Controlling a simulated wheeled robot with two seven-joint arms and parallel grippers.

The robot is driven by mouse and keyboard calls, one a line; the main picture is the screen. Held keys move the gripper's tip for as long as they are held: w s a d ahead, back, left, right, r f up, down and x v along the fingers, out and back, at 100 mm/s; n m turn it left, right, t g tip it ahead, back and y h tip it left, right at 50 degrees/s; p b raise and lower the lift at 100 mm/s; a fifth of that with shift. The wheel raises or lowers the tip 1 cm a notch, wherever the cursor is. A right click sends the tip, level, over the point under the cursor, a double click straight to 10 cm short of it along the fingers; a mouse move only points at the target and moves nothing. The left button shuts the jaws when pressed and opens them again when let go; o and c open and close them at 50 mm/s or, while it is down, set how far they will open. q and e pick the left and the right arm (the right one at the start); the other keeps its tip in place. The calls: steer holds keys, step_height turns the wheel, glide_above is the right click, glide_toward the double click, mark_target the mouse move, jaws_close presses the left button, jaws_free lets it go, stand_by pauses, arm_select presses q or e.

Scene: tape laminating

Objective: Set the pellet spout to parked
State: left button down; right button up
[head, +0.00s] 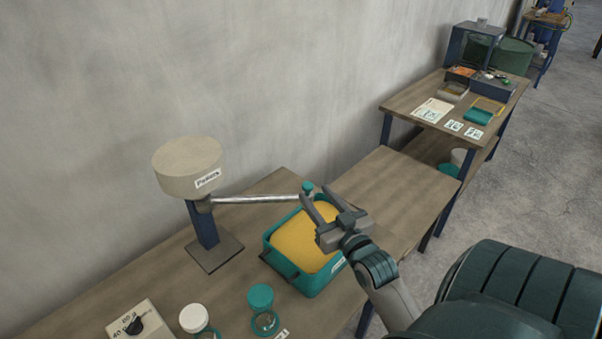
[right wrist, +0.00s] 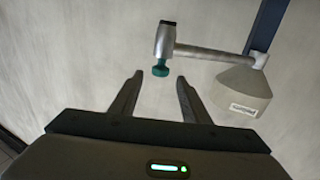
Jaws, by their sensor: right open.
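The pellet spout (head: 258,199) is a thin silver tube coming out of a beige hopper (head: 187,168) on a blue post. Its outer end, with a teal knob (head: 308,187), lies over the teal tray (head: 310,286) of yellow pellets. My right gripper (head: 317,195) is open above the tray, with its fingertips close to the knob. In the right wrist view the knob (right wrist: 160,69) shows just beyond and between the open fingertips (right wrist: 159,78). I cannot tell whether they touch it. My left gripper is not in view.
A dial box (head: 137,322), a white-lidded jar (head: 194,318) and a teal-lidded jar (head: 261,297) stand at the table's front left. A grey wall runs behind. The tabletop right of the tray (head: 400,185) is clear. A farther bench (head: 410,98) holds cards and small trays.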

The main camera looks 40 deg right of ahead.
steer(key=p+x, duration=0.2)
steer(key=x, duration=0.7)
steer(key=shift+w, duration=0.2)
jaws_close()
